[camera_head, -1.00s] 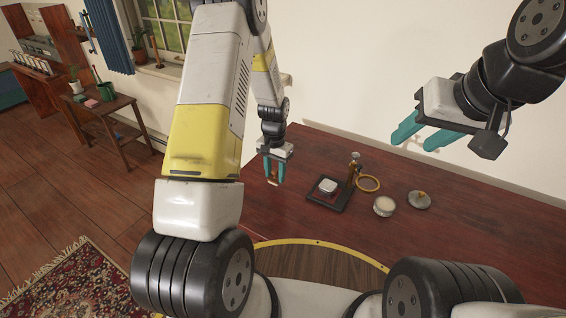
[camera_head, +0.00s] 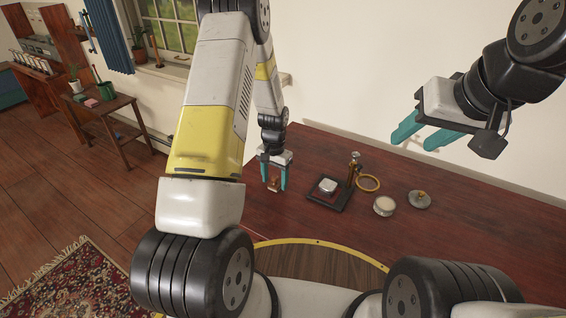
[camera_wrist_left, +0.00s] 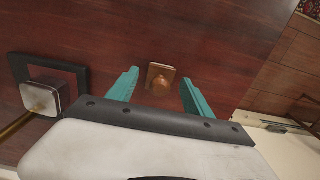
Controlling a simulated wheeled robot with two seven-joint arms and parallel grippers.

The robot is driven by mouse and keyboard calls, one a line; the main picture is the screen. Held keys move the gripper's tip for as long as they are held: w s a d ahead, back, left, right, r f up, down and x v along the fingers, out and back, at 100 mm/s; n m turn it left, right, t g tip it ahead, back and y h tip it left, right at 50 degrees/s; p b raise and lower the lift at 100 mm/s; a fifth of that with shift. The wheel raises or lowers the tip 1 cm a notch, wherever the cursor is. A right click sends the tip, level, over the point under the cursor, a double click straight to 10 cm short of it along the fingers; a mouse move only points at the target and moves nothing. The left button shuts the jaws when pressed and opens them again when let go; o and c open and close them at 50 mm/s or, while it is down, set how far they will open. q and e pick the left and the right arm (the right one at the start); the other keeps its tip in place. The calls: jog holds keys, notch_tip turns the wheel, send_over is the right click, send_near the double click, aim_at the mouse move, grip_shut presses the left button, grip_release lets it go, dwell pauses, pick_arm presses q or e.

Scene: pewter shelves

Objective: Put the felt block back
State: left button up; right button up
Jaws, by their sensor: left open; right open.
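What I take for the felt block (camera_head: 275,186) is a small tan block with a round brown wooden knob on top. It stands on the dark red tabletop near its left edge; the left wrist view also shows it (camera_wrist_left: 161,78). My left gripper (camera_head: 275,183) is open around it, one teal finger on each side. In the left wrist view there is a gap between the block and each finger (camera_wrist_left: 160,88). My right gripper (camera_head: 418,133) is open and empty, raised high at the right, away from the block.
Right of the block is a black frame stand (camera_head: 326,204) with a silvery square pan; it shows at left in the wrist view (camera_wrist_left: 41,96). Beyond are a brass ring (camera_head: 368,183), a round pale tin (camera_head: 384,206) and a grey knobbed disc (camera_head: 420,199). Tabletop at front right is clear.

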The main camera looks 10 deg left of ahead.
pick_arm(q)
notch_tip(320, 180, up, 12)
notch_tip(320, 180, up, 10)
jog(key=n+t, duration=0.1)
send_over(275, 177)
jog(key=s, duration=0.3)
jog(key=s+d+r+n+t+h, duration=0.1)
jog(key=s+r+t, duration=0.1)
jog(key=s+r, duration=0.6)
jog(key=s+d+r+n+t+h, duration=0.1)
jog(key=s+r+t, duration=0.2)
jog(key=s+r, duration=0.5)
jog(key=s, duration=0.5)
jog(key=shift+s, duration=0.25)
